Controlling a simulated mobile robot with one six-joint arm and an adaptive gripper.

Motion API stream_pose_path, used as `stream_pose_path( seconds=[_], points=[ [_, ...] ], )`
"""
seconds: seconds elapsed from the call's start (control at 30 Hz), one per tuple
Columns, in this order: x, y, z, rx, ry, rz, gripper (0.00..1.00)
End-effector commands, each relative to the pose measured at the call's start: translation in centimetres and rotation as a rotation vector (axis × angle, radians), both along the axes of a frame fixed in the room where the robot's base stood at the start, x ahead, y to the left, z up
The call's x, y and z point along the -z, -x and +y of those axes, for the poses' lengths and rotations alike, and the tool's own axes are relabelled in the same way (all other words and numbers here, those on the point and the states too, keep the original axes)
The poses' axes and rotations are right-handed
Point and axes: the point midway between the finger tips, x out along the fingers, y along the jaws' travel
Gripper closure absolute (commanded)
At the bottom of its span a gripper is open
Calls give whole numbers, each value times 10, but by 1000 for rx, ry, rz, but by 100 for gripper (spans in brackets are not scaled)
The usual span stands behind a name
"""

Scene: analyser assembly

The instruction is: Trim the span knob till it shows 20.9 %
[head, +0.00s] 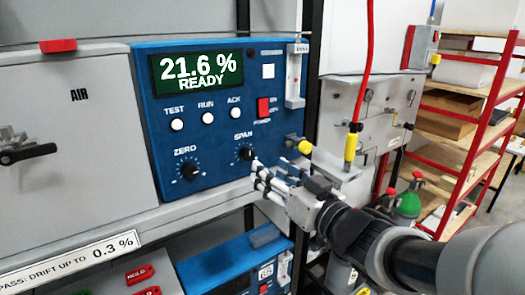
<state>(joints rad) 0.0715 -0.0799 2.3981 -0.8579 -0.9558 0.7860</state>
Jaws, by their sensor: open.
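The display (197,72) on the blue analyser panel (150,135) reads 21.6 % with READY below it. The black span knob (245,153) sits at the panel's lower right, under the label SPAN. My gripper (257,175) is open, its pale fingers pointing at the panel just below and right of the span knob. I cannot tell whether a fingertip touches the knob. The knob's lower edge is close to the fingertips in the picture. The arm reaches in from the lower right.
The zero knob (190,171) is to the left. TEST, RUN and ACK buttons (207,118) and a red power switch (263,107) are above. A yellow knob (305,147) is close right of my gripper. A red hose (367,60) hangs farther right.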

Motion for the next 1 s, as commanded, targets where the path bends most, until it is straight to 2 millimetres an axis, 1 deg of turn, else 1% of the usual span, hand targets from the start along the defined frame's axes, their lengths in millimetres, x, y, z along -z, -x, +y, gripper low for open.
stream_pose_path(
  seconds=[0.03, 0.2, 0.4, 0.57, 0.83, 1.0],
  points=[
    [1, -10, 8, -5, 1, 1, 54],
    [0, -39, 27, -3, 1, 0, 54],
    [0, -62, 42, 0, 2, 0, 54],
    [0, -69, 47, 1, 1, 0, 54],
    [-1, -70, 47, 1, 0, -1, 54],
    [0, -70, 47, 1, 0, -1, 64]
  ],
)
